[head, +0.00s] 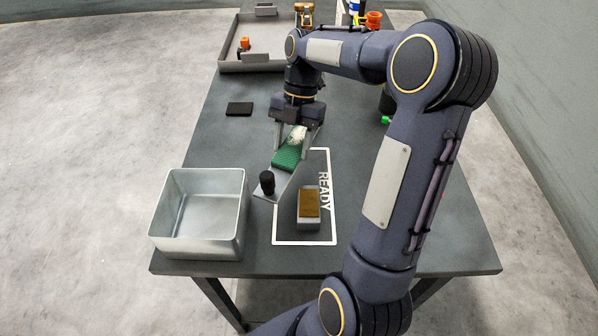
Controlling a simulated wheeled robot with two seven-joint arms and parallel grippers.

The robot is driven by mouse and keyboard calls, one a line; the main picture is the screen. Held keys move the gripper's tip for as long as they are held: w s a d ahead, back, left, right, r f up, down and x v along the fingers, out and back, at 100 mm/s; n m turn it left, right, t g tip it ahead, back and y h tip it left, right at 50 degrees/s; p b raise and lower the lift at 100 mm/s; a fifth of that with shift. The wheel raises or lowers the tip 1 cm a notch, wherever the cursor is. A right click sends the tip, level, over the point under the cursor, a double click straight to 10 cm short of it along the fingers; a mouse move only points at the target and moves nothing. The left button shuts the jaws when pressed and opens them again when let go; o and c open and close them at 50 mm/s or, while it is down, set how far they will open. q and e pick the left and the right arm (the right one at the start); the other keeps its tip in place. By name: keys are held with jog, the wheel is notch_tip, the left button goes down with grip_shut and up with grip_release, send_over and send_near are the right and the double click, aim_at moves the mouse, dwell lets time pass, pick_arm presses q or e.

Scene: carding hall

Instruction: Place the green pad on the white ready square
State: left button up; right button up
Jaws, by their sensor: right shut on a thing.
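The green pad (287,158) is between the fingers of my right gripper (292,143), which is shut on it over the far left part of the ready square. A pale whitish patch shows at the pad's far end. A grey plate with a black knob (267,184) shows just in front of the pad; I cannot tell whether the two touch. The white ready square (304,243) is an outline on the dark table, with the word READY along its right side. My left gripper is out of view.
A block with a brown top (309,205) stands inside the square. An open metal bin (201,244) stands at the front left. A flat black piece (239,109) lies further back. A grey tray (229,60) with an orange-topped item (244,43) is at the far left.

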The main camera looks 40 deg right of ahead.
notch_tip(320, 180, down, 8)
jog(key=shift+f, duration=0.1)
jog(key=o, duration=1.1)
jog(key=shift+s, duration=0.1)
jog(key=shift+c, duration=0.2)
